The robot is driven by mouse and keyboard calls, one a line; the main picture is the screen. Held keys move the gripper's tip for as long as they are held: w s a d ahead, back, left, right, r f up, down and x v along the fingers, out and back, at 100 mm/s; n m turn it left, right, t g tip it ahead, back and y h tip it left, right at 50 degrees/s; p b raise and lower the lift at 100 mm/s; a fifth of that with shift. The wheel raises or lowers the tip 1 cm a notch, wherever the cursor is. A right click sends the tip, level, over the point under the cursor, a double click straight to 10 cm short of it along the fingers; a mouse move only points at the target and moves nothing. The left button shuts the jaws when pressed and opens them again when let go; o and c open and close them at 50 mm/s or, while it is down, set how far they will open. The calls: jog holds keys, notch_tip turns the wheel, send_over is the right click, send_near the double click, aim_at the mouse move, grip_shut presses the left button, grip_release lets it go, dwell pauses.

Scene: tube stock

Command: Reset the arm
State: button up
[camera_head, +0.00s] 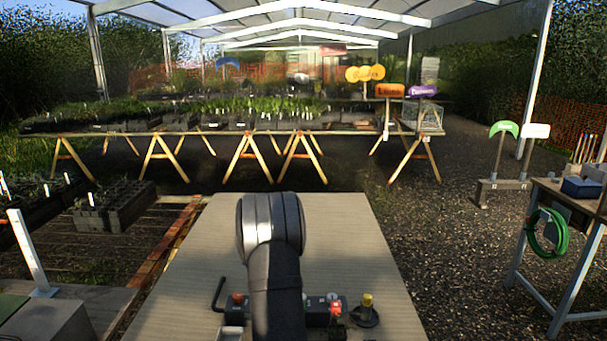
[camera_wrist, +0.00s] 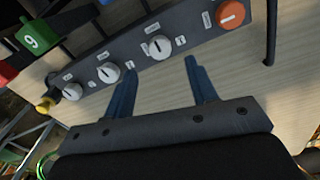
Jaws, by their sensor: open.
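My gripper (camera_wrist: 160,64) shows in the wrist view with its two blue fingers apart and nothing between them. The fingertips point at a dark control panel (camera_wrist: 133,50) with several grey-white dials and an orange round knob (camera_wrist: 230,14). One dial (camera_wrist: 160,46) lies just past the gap between the fingertips; I cannot tell whether they touch the panel. In the head view my arm covers the middle of the panel, which shows partly at the bottom (camera_head: 318,313), and my gripper is hidden.
A pale wooden tabletop (camera_head: 345,235) is mostly bare. A black bent rod (camera_head: 218,294) stands left of the panel, and a yellow-topped knob (camera_head: 367,300) is to its right. Plant benches (camera_head: 340,132) stand farther back.

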notch_tip(320, 180, down, 6)
jog(key=shift+f, duration=0.25)
jog(key=shift+r, duration=0.15)
notch_tip(320, 180, up, 17)
notch_tip(320, 180, down, 18)
jog(key=shift+r, duration=0.2)
jog(key=shift+r+n, duration=0.2)
jog(key=shift+n, duration=0.5)
jog(key=n, duration=1.1)
jog(key=shift+n, duration=2.3)
